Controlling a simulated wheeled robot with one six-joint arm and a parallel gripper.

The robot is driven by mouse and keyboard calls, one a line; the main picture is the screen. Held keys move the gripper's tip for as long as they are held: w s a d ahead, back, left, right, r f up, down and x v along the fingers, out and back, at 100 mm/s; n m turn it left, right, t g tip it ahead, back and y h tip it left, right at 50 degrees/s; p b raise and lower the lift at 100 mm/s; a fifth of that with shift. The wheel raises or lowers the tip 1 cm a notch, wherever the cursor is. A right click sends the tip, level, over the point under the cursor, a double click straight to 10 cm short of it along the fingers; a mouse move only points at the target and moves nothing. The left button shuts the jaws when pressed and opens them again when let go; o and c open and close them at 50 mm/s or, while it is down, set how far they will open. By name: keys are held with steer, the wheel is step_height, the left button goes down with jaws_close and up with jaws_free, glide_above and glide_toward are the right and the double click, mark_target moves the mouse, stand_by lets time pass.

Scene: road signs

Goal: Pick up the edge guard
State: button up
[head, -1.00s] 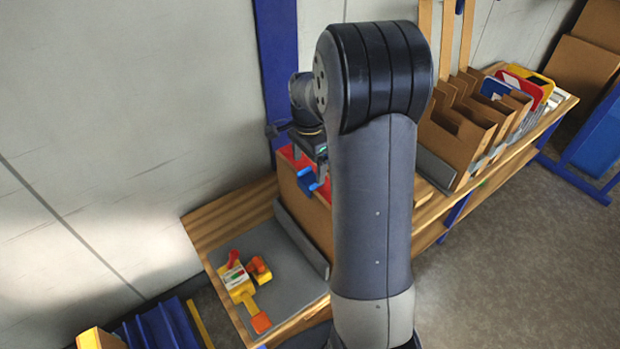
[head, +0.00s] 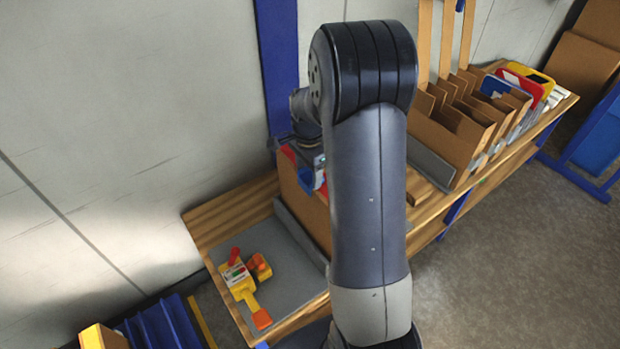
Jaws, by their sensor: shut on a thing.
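My gripper (head: 318,163) is at the cardboard box behind my arm, and the arm hides most of it. It is shut on a small blue piece (head: 319,180), which I take to be the edge guard; only a sliver of it shows beside the arm. The open cardboard box (head: 305,212) stands on the wooden bench and has red pieces (head: 289,154) at its top. I cannot tell whether the blue piece is clear of the box.
A grey mat (head: 288,275) at the bench's front left holds a yellow tool with red parts (head: 240,284). A slotted cardboard rack (head: 455,140) and coloured signs (head: 525,85) stand to the right. A blue post (head: 276,60) rises behind the box.

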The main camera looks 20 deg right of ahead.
steer(key=shift+c, duration=0.9)
steer(key=shift+r, duration=0.1)
